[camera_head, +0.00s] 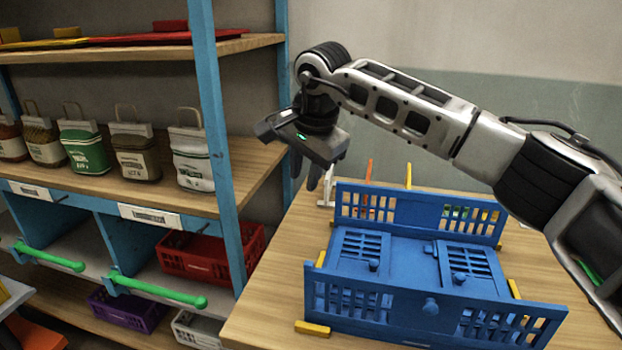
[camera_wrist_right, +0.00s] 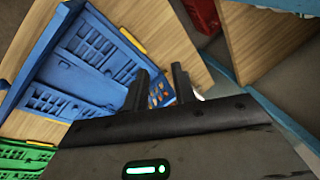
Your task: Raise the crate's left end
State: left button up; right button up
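The blue folding crate (camera_head: 398,313) is on the wooden table. Its long front and back walls stand up. Its left end panel (camera_head: 352,264), slatted and with a small knob, lies folded down inside, and the right end panel (camera_head: 490,286) lies down beside it. The crate also shows in the right wrist view (camera_wrist_right: 75,77). My right gripper (camera_head: 319,176) points down beyond the crate's back left corner, above the table, apart from the crate. Its two fingers (camera_wrist_right: 160,85) are spread with nothing between them. My left gripper is out of view.
A blue-framed shelf (camera_head: 213,100) with small sacks (camera_head: 84,146) stands at the left, with a red crate (camera_head: 190,262) low down. Yellow blocks (camera_head: 312,328) sit around the blue crate. A green crate (camera_wrist_right: 22,160) shows in the wrist view. Bare table (camera_head: 270,290) lies left of the crate.

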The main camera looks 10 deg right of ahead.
jog(key=shift+s+a+r, duration=0.1)
jog(key=shift+a+r, duration=0.5)
jog(key=shift+r, duration=0.3)
jog(key=shift+a+r, duration=0.55)
jog(key=shift+r, duration=0.35)
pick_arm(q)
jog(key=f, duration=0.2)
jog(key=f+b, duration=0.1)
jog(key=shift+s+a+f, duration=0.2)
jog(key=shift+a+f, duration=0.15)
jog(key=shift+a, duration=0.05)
pick_arm(e)
jog(key=v, duration=1.6)
